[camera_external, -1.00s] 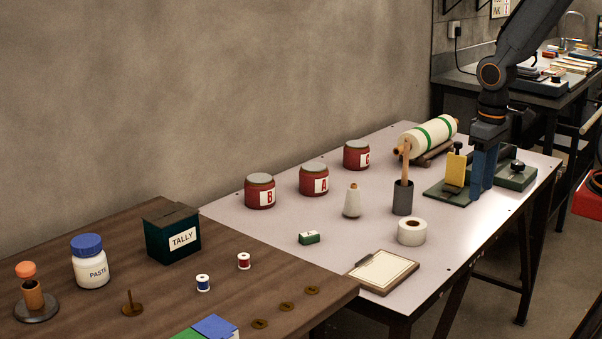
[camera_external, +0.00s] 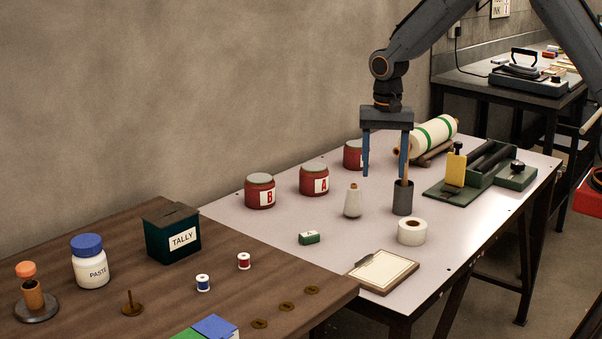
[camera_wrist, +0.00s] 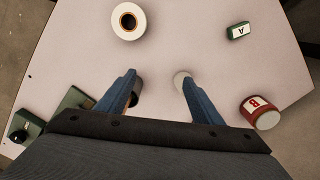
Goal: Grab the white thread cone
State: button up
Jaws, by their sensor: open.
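The white thread cone (camera_external: 353,202) stands upright on the pale table, left of the dark grey cup. In the wrist view the cone (camera_wrist: 181,77) shows only in part, next to the tip of the right finger. My gripper (camera_external: 385,175) is open and empty, pointing down. In the external view it hangs above the table, up and to the right of the cone, with its right finger in line with the stick in the cup. My gripper's fingers also show in the wrist view (camera_wrist: 158,76), spread wide apart. I see no contact with the cone.
The dark grey cup (camera_external: 403,199) with an upright wooden stick stands close right of the cone. A white tape roll (camera_external: 412,236), a green block (camera_external: 309,238) and red jars (camera_external: 314,181) stand around. A clipboard (camera_external: 402,271) lies at the front edge.

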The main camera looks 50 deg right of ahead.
aim_at(353, 199)
jog(key=w+f+m, duration=0.1)
jog(key=w, duration=0.2)
jog(key=w+f+m, duration=0.2)
jog(key=w, duration=0.1)
jog(key=w+f+m, duration=0.1)
jog(key=w+m, duration=0.1)
jog(key=w, duration=0.1)
jog(key=shift+w+f, duration=0.1)
jog(key=shift+f, duration=0.05)
notch_tip(353, 199, down, 2)
jog(key=shift+f+p, duration=0.15)
jog(key=shift+p, duration=0.25)
jog(key=f+p, duration=0.1)
jog(key=f, duration=0.3)
jog(key=shift+s+a+p, duration=0.2)
jog(key=shift+s+p, duration=0.2)
jog(key=shift+f, duration=0.65)
jog(key=c, duration=1.2)
